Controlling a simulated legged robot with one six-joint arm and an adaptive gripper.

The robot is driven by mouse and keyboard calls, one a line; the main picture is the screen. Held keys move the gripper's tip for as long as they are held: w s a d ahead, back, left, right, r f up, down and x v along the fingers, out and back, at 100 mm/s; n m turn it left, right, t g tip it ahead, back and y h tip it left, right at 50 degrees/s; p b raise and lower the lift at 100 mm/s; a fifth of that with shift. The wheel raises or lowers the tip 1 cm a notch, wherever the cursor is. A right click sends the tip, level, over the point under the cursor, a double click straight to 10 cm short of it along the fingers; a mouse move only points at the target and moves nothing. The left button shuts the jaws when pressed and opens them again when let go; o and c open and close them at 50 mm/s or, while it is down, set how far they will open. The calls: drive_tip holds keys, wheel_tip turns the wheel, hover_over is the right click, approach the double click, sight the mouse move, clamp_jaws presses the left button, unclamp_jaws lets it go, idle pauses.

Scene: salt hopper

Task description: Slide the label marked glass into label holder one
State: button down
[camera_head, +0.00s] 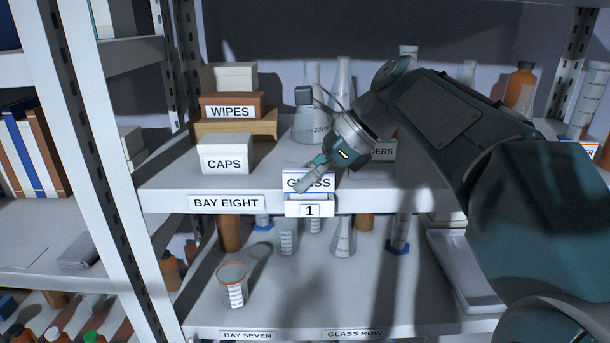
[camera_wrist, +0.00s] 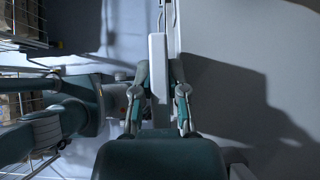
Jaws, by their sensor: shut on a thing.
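The label marked GLASS (camera_head: 318,181) is a white card with a blue edge, at the shelf's front edge in the head view. It stands upright just above label holder one (camera_head: 309,210), a white holder marked 1 on the shelf lip. Whether its lower edge is inside the holder cannot be told. My gripper (camera_head: 309,179) is shut on the label from the front, and its fingers hide part of the word. In the wrist view my gripper (camera_wrist: 159,98) has a finger on each side of a pale upright strip, which appears to be the label seen edge-on.
The BAY EIGHT strip (camera_head: 226,203) is left of the holder on the same lip. A CAPS box (camera_head: 223,155), a WIPES box (camera_head: 231,107) and glass flasks (camera_head: 342,85) stand behind. A rack upright (camera_head: 100,170) bounds the left side. Beakers (camera_head: 233,285) stand on the shelf below.

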sight(333, 169)
drive_tip(key=shift+f, duration=0.45)
drive_tip(key=c, duration=0.6)
unclamp_jaws()
drive_tip(key=o, duration=0.5)
drive_tip(key=shift+v, duration=2.95)
drive_tip(key=v, duration=0.7)
drive_tip(key=shift+d+r, duration=0.15)
